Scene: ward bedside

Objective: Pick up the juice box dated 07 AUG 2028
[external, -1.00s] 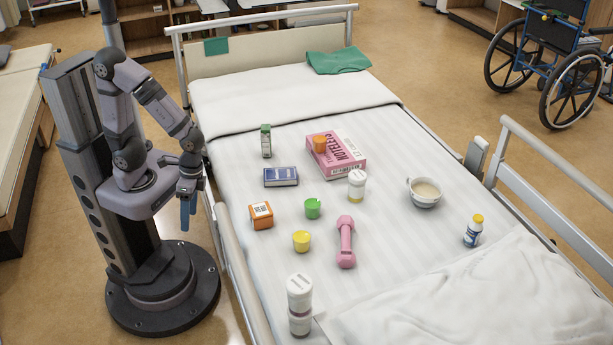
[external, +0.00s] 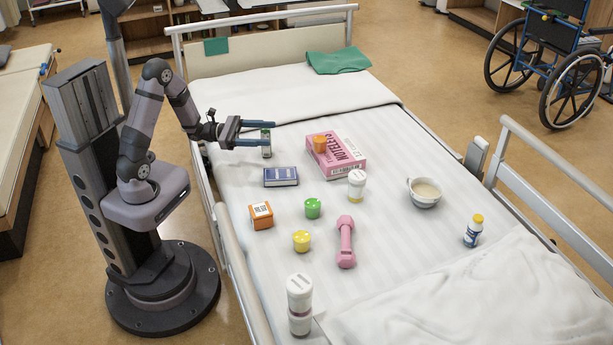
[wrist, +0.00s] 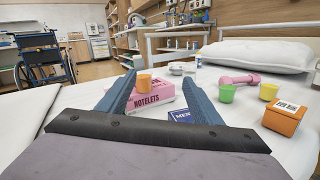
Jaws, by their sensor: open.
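No date is readable on any item. A small green-and-white carton (external: 266,150) stands upright near the folded sheet, partly hidden by my gripper in the external view. I do not make it out in the wrist view. An orange box with a white label (external: 261,216) is near the bed's left edge; it also shows at the right of the wrist view (wrist: 285,117). My gripper (external: 276,133) is open, with blue fingers pointing right across the carton in the external view. I cannot tell its exact height or whether it touches the carton. Nothing shows held in the wrist view (wrist: 161,88).
A pink notelets box (external: 345,158) bears an orange cup (external: 319,144). A blue box (external: 281,177), green cup (external: 312,208), yellow cup (external: 301,241), pink dumbbell (external: 346,245), white-lidded jar (external: 356,185) and bowl (external: 424,193) are nearby. A side rail (external: 235,262) edges the bed.

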